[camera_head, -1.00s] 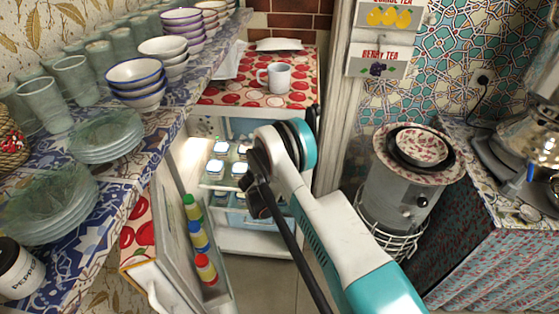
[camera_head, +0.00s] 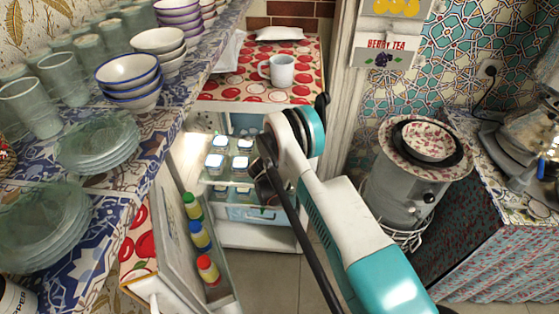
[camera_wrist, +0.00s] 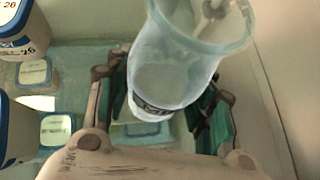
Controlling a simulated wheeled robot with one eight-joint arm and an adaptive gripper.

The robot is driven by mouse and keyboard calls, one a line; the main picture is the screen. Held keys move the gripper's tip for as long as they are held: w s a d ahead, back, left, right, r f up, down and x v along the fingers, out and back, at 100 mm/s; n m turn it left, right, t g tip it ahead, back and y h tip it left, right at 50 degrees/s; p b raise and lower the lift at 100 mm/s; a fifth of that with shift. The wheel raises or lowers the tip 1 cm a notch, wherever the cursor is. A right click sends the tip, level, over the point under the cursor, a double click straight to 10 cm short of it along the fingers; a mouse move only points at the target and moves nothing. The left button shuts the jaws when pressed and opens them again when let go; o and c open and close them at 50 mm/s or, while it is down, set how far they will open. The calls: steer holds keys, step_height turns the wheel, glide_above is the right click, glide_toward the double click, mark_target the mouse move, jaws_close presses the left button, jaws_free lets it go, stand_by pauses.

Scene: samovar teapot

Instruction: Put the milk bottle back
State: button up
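The milk bottle (camera_wrist: 178,75) is a whitish translucent vessel with a dark label band low on its side. In the wrist view it sits between the green pads of my gripper (camera_wrist: 166,112), close against both sides, and leans in the picture. My gripper appears shut on it. Below it is a glass-like shelf (camera_wrist: 80,75) with lidded boxes. In the head view my arm reaches into the open white fridge (camera_head: 258,237), under the counter; my arm hides the gripper and the bottle there.
The open fridge door (camera_head: 165,235) on the left carries red, blue and green bottles (camera_head: 200,235). Square lidded containers (camera_head: 215,162) stand on the fridge shelf. In the wrist view, blue-lidded jars (camera_wrist: 22,30) are at the left. A white mug (camera_head: 280,70) stands on the counter above.

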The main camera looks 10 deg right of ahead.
steer(key=o, duration=0.4)
steer(key=shift+o, duration=0.2)
steer(key=shift+a, duration=0.1)
steer(key=p+v, duration=0.3)
steer(key=v, duration=0.9)
steer(key=shift+p, duration=0.4)
